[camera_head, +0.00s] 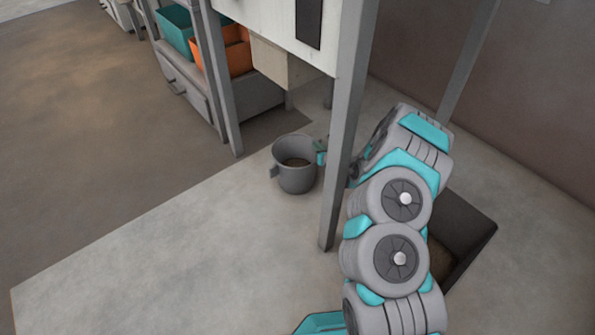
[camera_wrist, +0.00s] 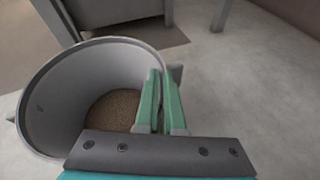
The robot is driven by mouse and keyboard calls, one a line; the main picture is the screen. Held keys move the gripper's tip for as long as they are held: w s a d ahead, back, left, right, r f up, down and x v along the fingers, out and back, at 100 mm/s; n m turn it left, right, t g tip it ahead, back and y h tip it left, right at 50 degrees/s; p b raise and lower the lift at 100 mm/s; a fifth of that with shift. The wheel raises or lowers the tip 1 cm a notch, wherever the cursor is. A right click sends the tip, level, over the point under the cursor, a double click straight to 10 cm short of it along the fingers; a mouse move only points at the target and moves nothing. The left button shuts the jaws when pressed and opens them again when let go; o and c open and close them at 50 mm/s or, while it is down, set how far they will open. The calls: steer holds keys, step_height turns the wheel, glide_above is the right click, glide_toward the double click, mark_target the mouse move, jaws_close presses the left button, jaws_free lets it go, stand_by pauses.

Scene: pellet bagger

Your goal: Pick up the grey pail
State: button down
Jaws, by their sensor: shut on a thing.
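The grey pail (camera_head: 295,176) stands on the pale floor under the machine, to the left of the front metal leg. It is upright, with brown pellets in the bottom. In the wrist view the pail (camera_wrist: 45,95) fills the left side, its round rim open toward the camera. My gripper (camera_head: 321,152) is at the right side of the pail's rim. In the wrist view the green fingers (camera_wrist: 160,98) are close together, shut on the pail's right wall. The exact contact is partly hidden by the fingers. I cannot tell whether the pail's base touches the floor.
The metal leg (camera_head: 342,130) stands between the pail and my arm. A dark open bin (camera_head: 470,238) with brown contents is at the right, partly behind my arm. Teal (camera_head: 174,27) and orange (camera_head: 238,55) bins sit on a drawer unit behind. The floor at front left is clear.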

step_height(320, 180, up, 10)
steer(key=shift+r+p, duration=0.1)
steer(key=shift+p, duration=0.9)
stand_by(0.4)
